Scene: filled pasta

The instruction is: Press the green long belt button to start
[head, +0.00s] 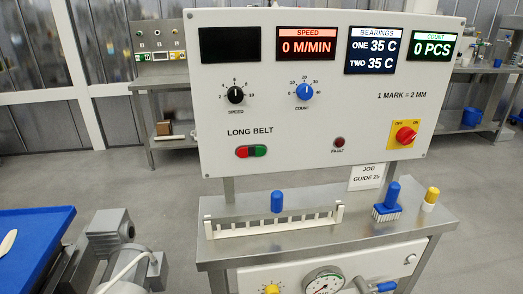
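The long belt button is a small two-part switch on the white control panel (300,120), under the words "LONG BELT". Its green half (259,151) is on the right and its red half (243,152) is on the left. The speed display (307,47) reads 0 M/MIN and the count display (434,47) reads 0 PCS. The bearings display (374,51) reads 35 C for both bearings. The leftmost display (229,45) is dark. Neither of my grippers shows in the head view.
The panel carries a black speed knob (235,95), a blue count knob (304,91), a fault lamp (339,142) and a red rotary switch (405,135). Below, a steel bench (318,248) holds a slotted white rack, a blue brush (388,204) and a yellow-capped item (430,199).

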